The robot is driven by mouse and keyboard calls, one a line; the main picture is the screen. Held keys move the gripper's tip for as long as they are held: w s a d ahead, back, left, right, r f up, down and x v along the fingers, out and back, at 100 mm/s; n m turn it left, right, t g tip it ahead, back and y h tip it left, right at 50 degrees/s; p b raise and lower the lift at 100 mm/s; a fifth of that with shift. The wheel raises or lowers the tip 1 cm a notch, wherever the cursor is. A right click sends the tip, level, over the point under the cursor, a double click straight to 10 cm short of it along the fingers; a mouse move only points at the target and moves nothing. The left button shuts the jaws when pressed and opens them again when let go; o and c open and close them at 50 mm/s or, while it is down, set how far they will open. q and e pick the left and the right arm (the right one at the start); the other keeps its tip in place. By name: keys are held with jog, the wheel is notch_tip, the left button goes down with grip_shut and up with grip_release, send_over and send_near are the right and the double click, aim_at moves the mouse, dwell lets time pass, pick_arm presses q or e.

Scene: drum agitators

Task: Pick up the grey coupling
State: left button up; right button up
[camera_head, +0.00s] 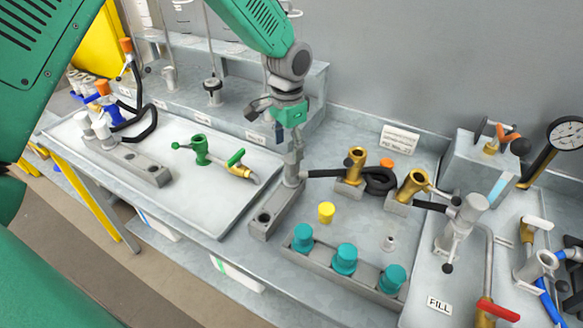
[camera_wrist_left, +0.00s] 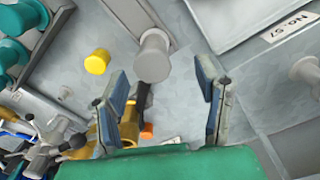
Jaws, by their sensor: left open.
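The grey coupling (camera_head: 291,174) stands upright at the far end of a narrow grey block. In the wrist view its round grey top (camera_wrist_left: 154,58) lies just beyond my fingertips, nearer the left finger in the picture. My left gripper (camera_head: 293,145) is directly above the coupling, pointing down. Its two fingers are spread wide in the wrist view (camera_wrist_left: 163,85), with nothing held between them. The fingers partly hide the coupling's top in the head view. My right gripper is not in view.
A black hose with brass fittings (camera_head: 355,165) lies close to the right of the coupling. A yellow cap (camera_head: 326,212) and a rack of teal caps (camera_head: 344,260) are nearer. A white tray (camera_head: 215,210) with a green valve lies left, and a grey shelf (camera_head: 235,115) behind.

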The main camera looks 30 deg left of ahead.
aim_at(291, 155)
pick_arm(q)
jog(key=f, duration=0.3)
jog(key=shift+w+d+f, duration=0.25)
jog(key=shift+f, duration=0.1)
jog(key=shift+d+f, duration=0.15)
jog(key=shift+d, duration=0.15)
jog(key=f, duration=0.2)
jog(key=d+f+p, duration=0.1)
jog(key=shift+s, duration=0.4)
jog(key=shift+w+a+f, duration=0.1)
jog(key=shift+a+f, duration=0.4)
jog(key=shift+f, duration=0.4)
jog(key=shift+a+f, duration=0.1)
jog(key=shift+a, duration=0.3)
jog(key=shift+c, duration=1.2)
jog(key=c, duration=0.7)
jog(key=shift+d, duration=0.25)
grip_shut()
jog(key=shift+d, duration=0.3)
jog(key=shift+w+a+r, duration=0.1)
jog(key=shift+r, duration=0.3)
notch_tip(291, 155, up, 8)
jog(key=shift+r+b, duration=0.2)
jog(key=shift+b, duration=0.15)
jog(key=shift+r, duration=0.55)
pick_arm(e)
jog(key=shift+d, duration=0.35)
